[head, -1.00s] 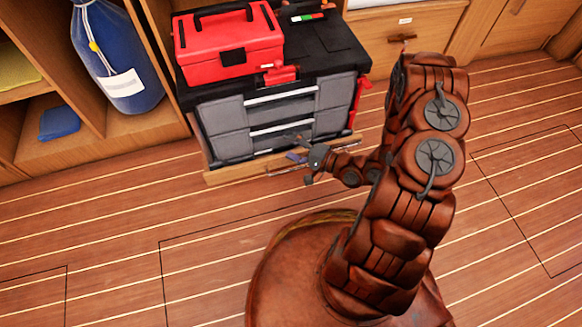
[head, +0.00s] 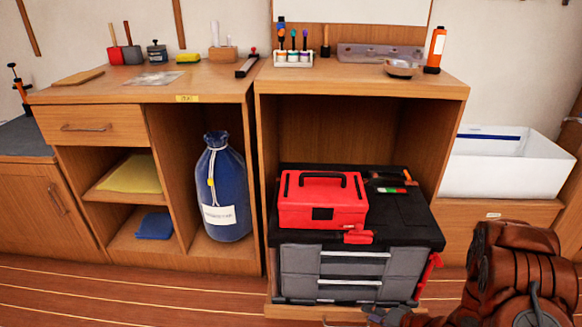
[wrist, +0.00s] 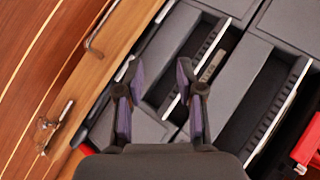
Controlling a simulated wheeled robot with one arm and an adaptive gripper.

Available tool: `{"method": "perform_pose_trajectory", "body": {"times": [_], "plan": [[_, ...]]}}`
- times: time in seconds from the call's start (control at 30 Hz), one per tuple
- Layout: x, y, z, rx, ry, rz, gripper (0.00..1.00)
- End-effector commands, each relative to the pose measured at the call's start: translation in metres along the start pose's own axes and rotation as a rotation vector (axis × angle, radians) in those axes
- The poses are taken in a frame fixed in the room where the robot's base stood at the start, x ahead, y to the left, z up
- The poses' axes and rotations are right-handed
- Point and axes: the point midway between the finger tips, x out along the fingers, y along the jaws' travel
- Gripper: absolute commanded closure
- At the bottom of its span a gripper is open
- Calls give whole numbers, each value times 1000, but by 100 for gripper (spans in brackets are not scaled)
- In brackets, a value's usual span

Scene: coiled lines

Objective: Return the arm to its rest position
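My arm (head: 515,275) is brown and folded at the lower right of the head view. My gripper (head: 375,314) shows only partly there, low in front of the grey drawer unit (head: 300,262). In the wrist view my gripper (wrist: 158,92) has its two dark, purple-padded fingers apart, with nothing held between them. The grey drawer fronts (wrist: 235,85) lie beyond the fingers. Most of my base is outside the head view.
A red toolbox (head: 300,205) sits on the drawer unit. A wooden front with a metal handle (wrist: 97,32) is at the left in the wrist view. A blue bag (head: 228,190) stands on a shelf, and a white bin (head: 500,165) is at right. Floor at lower left is clear.

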Motion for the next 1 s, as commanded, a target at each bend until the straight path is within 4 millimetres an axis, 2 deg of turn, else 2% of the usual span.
{"method": "perform_pose_trajectory", "body": {"times": [0.03, 0.17, 0.3, 0.47, 0.6, 0.83, 1.0], "plan": [[-14, -13, -15, -53, 4, 58, 63], [-42, -22, -47, -168, 14, 207, 63], [-76, -40, -79, -275, 23, 360, 63], [-122, -68, -112, -368, 30, 525, 63], [-166, -99, -133, -425, 31, 655, 63], [-239, -160, -152, -474, 13, 839, 63], [-292, -208, -149, -480, -22, 942, 63]]}}
